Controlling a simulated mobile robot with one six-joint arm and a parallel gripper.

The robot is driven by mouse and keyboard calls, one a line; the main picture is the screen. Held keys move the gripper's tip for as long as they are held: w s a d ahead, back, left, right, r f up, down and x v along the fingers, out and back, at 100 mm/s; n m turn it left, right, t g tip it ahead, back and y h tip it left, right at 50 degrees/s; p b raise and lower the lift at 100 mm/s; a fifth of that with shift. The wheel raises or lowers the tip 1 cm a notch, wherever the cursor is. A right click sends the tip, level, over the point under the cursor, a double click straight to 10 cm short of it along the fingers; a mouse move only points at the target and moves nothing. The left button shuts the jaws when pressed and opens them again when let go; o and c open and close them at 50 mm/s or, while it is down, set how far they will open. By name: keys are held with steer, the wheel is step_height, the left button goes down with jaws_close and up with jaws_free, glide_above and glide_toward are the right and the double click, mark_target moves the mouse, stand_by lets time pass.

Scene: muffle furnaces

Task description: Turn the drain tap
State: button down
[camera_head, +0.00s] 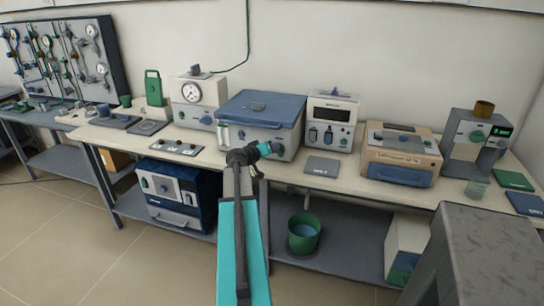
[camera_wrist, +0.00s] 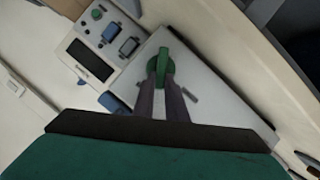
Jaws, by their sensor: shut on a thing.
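The drain tap (camera_wrist: 163,60) has a green handle and sits on the grey side wall of a blue-lidded box. My gripper (camera_wrist: 160,78) is shut on the tap's handle in the wrist view, with a dark finger on each side of it. In the head view my gripper (camera_head: 276,149) is at the front right of the blue-lidded box (camera_head: 258,110), and the arm hides part of the box's front. The tap itself is hard to make out there.
A green bucket (camera_head: 304,232) stands on the lower shelf below. A cream instrument (camera_head: 331,120) stands to the right of the box, with a grey pad (camera_head: 322,167) in front of it. A tan furnace (camera_head: 401,154) is further right.

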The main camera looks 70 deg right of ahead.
steer(key=n+g+b, duration=0.1)
steer(key=n+b, duration=0.1)
steer(key=b, duration=0.1)
steer(key=w+f+n+g+h+b, duration=0.1)
steer(key=n+b, duration=0.1)
steer(key=b, duration=0.2)
steer(key=shift+d+f, duration=0.1)
steer(key=shift+f, duration=0.1)
steer(key=n+b, duration=0.1)
steer(key=n+g+h+b, duration=0.1)
steer(key=b, duration=0.1)
steer(key=shift+f+n, duration=0.35)
steer(key=shift+n, duration=0.05)
steer(key=shift+f+n+h+b, duration=0.1)
steer(key=shift+n+h+b, duration=0.4)
steer(key=shift+n+b, duration=0.6)
steer(key=shift+g, duration=0.3)
steer(key=c, duration=1.8)
jaws_free()
steer(key=shift+w, duration=0.1)
